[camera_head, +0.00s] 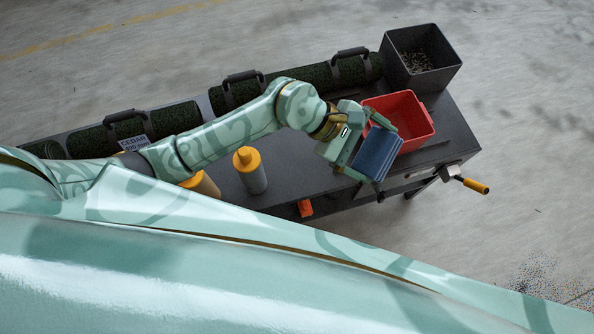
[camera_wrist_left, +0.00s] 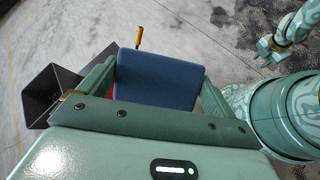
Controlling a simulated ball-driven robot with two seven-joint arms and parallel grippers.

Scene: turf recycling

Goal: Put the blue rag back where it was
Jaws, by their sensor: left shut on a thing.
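The blue rag (camera_head: 378,154) is a folded, flat pad held in my left gripper (camera_head: 368,148), above the right part of the dark table (camera_head: 300,180). In the left wrist view the rag (camera_wrist_left: 157,80) fills the space between the two fingers, which are shut on it. It is beside and partly in front of the red bin (camera_head: 405,115), clear of the table top as far as I can tell. My right gripper (camera_wrist_left: 268,46) shows small at the top right of the left wrist view, away from the rag; its opening is too small to judge.
A dark grey bin (camera_head: 420,60) with small bits in it stands at the table's far right corner. A grey bottle with a yellow cap (camera_head: 250,170) stands mid-table. Dark green turf rolls (camera_head: 175,118) lie along the back. A yellow-handled crank (camera_head: 475,186) sticks out right.

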